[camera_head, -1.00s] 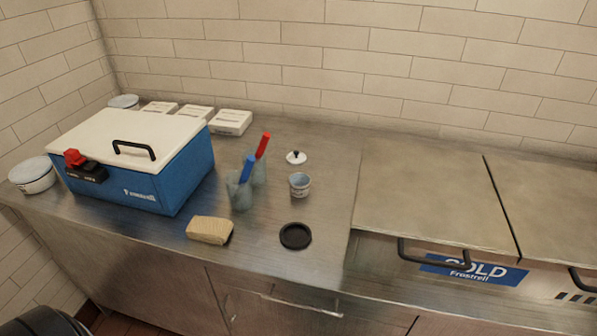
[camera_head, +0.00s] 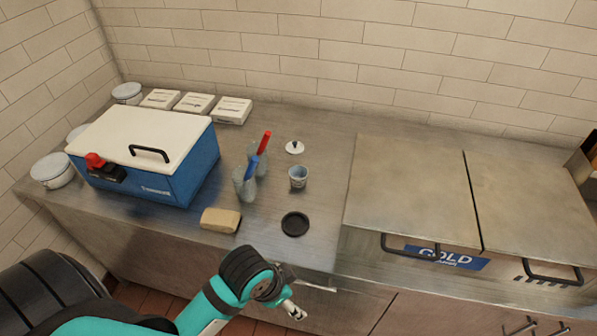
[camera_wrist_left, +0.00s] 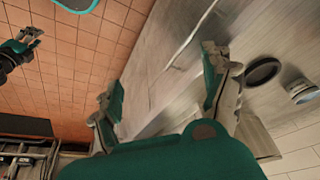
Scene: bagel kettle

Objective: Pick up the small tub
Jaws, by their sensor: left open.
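The small tub (camera_head: 298,177), a grey-blue cup-like container, stands upright on the steel counter (camera_head: 325,185), behind a black round disc (camera_head: 295,224). In the left wrist view the tub (camera_wrist_left: 303,92) is at the right edge, partly cut off, beside the black disc (camera_wrist_left: 262,73). My left gripper (camera_head: 295,308) is in front of the counter's front edge, well short of the tub. In the left wrist view my left gripper (camera_wrist_left: 164,92) is open with nothing between its fingers. What seems to be my right gripper (camera_wrist_left: 24,42) shows small at the left of that view.
Two translucent cups holding a blue-handled tool (camera_head: 250,168) and a red-handled tool (camera_head: 265,143) stand left of the tub. A white lid with a dark knob (camera_head: 295,148) lies behind it. A tan block (camera_head: 221,220) and a blue cooler (camera_head: 165,180) are further left. Closed steel lids (camera_head: 408,190) lie right.

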